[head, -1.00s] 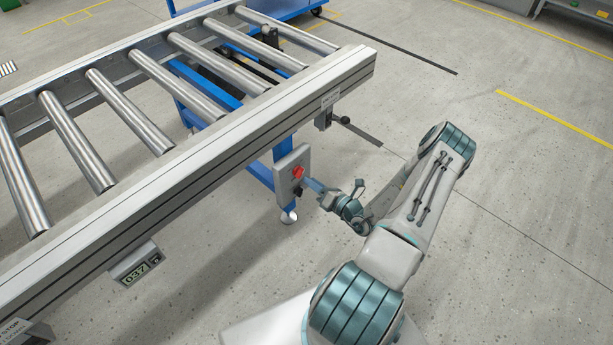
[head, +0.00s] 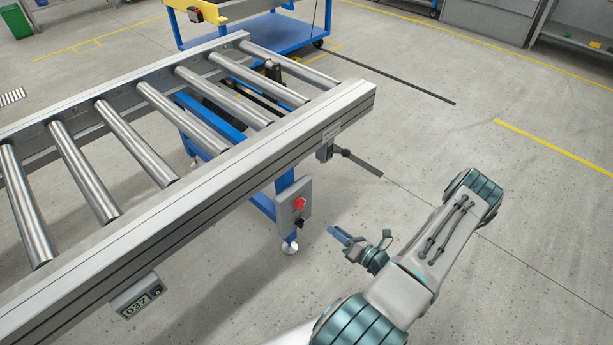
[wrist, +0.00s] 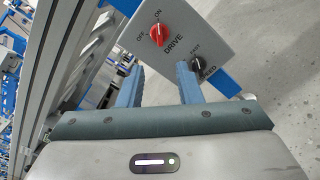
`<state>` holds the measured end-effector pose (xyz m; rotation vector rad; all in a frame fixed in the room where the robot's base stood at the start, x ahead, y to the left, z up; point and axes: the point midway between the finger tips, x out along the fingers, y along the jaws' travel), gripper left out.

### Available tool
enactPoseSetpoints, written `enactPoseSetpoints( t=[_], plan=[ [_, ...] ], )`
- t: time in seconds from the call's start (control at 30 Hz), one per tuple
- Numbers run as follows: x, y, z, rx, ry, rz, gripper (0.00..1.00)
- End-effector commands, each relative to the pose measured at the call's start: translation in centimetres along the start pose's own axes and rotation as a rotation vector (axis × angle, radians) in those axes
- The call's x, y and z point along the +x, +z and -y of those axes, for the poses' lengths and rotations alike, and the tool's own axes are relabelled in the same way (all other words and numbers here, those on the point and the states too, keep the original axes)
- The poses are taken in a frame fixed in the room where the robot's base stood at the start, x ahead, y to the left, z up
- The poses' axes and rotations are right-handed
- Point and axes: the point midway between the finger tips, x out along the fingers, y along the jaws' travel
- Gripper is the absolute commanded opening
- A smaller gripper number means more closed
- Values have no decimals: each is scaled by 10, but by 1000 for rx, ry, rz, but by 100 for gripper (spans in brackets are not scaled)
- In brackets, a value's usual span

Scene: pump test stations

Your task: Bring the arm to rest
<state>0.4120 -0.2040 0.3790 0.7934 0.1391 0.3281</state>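My gripper (head: 341,236) is off to the right of the conveyor's control box (head: 294,208), with a gap of bare floor between them in the head view. In the wrist view my gripper (wrist: 160,85) shows its two blue fingers apart with nothing between them. The control box also shows there, beyond the fingertips. Its red drive knob (wrist: 159,35) sits near the OFF and ON labels, its pointer toward the ON side. A black speed knob (wrist: 198,62) is below it, partly behind the right finger.
The roller conveyor (head: 240,145) fills the left side, with a small display (head: 139,298) on its near side. A blue cart (head: 262,32) stands behind it. Shelving (head: 575,45) is at the far right.

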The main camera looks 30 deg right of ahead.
Motion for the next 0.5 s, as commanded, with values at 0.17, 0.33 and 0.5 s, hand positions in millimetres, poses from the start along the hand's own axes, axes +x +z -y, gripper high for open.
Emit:
enactPoseSetpoints(
  t=[0.17,0.33,0.5],
  plan=[
    [1,1,-2,-4,4,-4,32],
    [12,22,-32,-87,73,-88,32],
    [33,54,-100,-274,235,-272,32]
  ],
)
